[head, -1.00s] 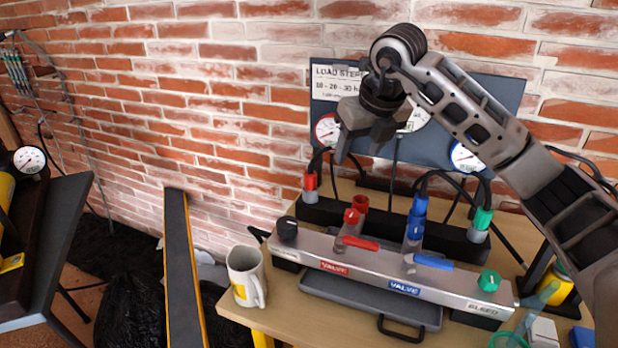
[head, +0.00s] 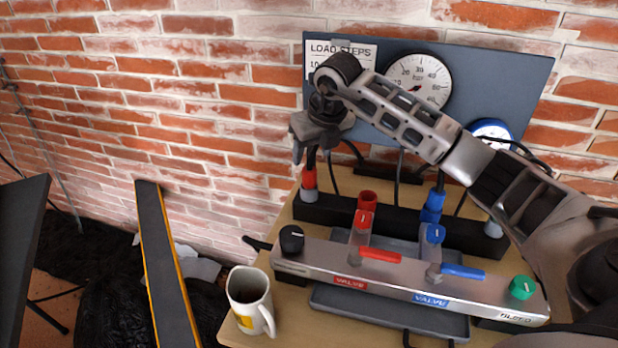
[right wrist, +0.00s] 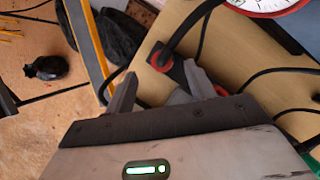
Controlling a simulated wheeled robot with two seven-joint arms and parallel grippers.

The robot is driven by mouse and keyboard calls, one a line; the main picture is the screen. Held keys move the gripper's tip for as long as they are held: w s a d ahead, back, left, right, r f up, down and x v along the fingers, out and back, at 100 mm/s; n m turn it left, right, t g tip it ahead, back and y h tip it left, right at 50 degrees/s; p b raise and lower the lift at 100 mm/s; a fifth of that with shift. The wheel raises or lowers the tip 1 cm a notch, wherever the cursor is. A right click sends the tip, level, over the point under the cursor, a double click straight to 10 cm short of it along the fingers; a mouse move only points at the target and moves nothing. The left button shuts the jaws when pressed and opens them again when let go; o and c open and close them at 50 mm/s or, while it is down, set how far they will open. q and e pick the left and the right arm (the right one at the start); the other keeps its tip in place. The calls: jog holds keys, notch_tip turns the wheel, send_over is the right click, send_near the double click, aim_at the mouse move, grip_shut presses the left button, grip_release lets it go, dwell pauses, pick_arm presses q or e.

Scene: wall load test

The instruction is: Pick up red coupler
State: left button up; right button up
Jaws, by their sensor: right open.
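The red coupler (head: 309,179), a red collar on a grey body with a black hose, stands upright at the left end of the black rack. My right gripper (head: 311,152) is open just above it in the head view. In the right wrist view the red coupler (right wrist: 162,58) shows beyond and between the spread fingertips of my right gripper (right wrist: 160,70), with no contact visible. Its lower part is partly hidden there. My left gripper is in neither view.
The black rack (head: 400,221) also holds a blue coupler (head: 432,207). A silver valve manifold (head: 330,262) with red and blue levers lies in front. A mug (head: 250,300) stands at the front left. A dark gauge panel (head: 500,85) stands behind. Black hoses curve near the couplers.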

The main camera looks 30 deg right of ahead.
aim_at(311, 164)
jog(key=shift+p+x, duration=0.5)
jog(key=shift+x, duration=2.55)
jog(key=shift+s, duration=0.15)
jog(key=c, duration=1.1)
